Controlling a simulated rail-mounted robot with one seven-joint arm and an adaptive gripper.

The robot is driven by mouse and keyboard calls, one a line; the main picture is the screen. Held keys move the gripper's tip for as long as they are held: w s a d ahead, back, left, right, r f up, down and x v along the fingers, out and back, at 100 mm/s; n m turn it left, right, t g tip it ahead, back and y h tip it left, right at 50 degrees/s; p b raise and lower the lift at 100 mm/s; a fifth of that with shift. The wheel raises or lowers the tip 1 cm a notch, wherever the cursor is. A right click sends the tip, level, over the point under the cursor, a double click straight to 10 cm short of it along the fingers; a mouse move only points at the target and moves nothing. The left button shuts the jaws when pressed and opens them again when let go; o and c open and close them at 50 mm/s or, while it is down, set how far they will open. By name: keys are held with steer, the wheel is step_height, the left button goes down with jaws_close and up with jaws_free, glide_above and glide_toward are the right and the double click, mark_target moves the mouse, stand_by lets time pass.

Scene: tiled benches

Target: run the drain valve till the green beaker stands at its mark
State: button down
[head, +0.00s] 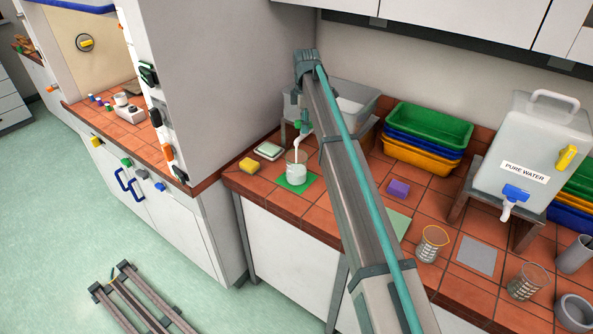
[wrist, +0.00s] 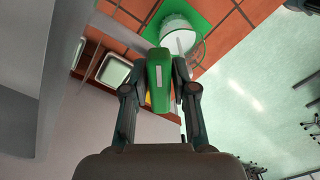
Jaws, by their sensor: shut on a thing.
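A clear beaker (head: 296,172) stands upright on a green square (head: 297,184) on the tiled bench, under the white spout of the drain valve (head: 301,140). It holds something pale; its level against any mark is too small to read. The wrist view shows the beaker (wrist: 185,42) from above on the green square (wrist: 207,14), partly hidden by the spout and valve. My gripper (wrist: 163,62) is shut on the green valve handle (wrist: 158,82). In the head view the gripper is small and partly hidden at the valve.
A grey tub (head: 362,92) stands behind the valve, partly hidden by my arm.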

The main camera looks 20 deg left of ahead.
steer(key=shift+s, duration=0.1)
steer(key=m, duration=0.4)
steer(key=shift+p, duration=0.3)
steer(key=m, duration=0.3)
steer(key=c, duration=0.8)
jaws_free()
steer(key=shift+m, duration=0.3)
steer(key=shift+c, duration=0.2)
steer(key=shift+r, duration=0.1)
